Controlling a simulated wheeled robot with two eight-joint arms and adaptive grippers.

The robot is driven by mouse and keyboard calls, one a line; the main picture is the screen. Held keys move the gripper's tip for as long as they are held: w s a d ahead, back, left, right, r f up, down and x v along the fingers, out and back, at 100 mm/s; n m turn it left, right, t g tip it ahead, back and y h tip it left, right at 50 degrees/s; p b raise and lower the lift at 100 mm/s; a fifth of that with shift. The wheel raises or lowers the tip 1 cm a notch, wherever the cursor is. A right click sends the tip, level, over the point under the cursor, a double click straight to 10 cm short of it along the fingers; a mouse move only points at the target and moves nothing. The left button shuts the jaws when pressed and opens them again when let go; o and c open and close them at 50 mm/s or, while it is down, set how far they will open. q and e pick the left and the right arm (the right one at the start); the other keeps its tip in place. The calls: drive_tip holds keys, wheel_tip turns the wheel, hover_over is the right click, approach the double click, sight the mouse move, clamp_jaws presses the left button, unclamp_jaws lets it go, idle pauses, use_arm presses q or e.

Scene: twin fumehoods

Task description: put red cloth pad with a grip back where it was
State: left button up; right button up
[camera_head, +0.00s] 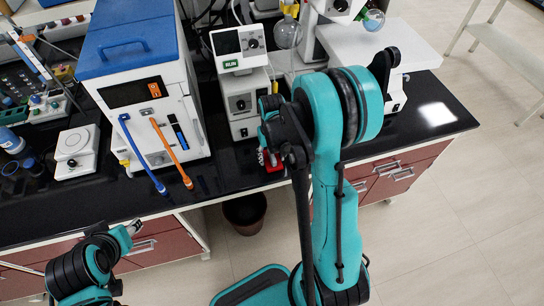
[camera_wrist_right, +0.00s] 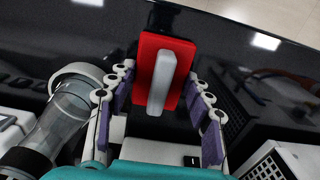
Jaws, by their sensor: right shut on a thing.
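The red cloth pad (camera_wrist_right: 150,60) with its pale grey grip (camera_wrist_right: 162,82) sits between the fingers of my right gripper (camera_wrist_right: 168,84) in the right wrist view. The fingers, with purple inner faces, close on it from both sides. In the head view a small part of the red pad (camera_head: 270,160) shows at the end of my right arm, over the black bench near its front edge; the arm hides most of my right gripper (camera_head: 268,150). I cannot tell whether the pad touches the bench. My left gripper (camera_head: 133,228) is at the lower left, before the bench front, its jaws unclear.
A blue-lidded white machine (camera_head: 140,100) with blue and orange levers stands left of the right gripper. A white device with a screen (camera_head: 240,75) stands behind it. In the wrist view a clear cylinder (camera_wrist_right: 65,125) is close on the left. Bare black bench (camera_head: 440,130) lies at the right.

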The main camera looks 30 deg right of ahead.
drive_tip(key=shift+f, duration=0.15)
drive_tip(key=o, duration=1.1)
drive_tip(key=shift+r, duration=0.2)
wheel_tip(320, 180, up, 12)
drive_tip(key=f+p, duration=0.1)
drive_tip(key=p, duration=0.2)
drive_tip(key=s+a+r+n+t, duration=0.1)
drive_tip(key=s+a+r+t, duration=0.1)
drive_tip(key=s+a+r, duration=0.1)
drive_tip(key=s+a+r+t, duration=0.2)
drive_tip(key=s+a+r, duration=0.1)
drive_tip(key=s+a, duration=0.1)
drive_tip(key=s+a+r+n+t, duration=0.1)
drive_tip(key=s+a+r+t, duration=0.2)
drive_tip(key=s+r, duration=0.1)
drive_tip(key=shift+a+n, duration=0.3)
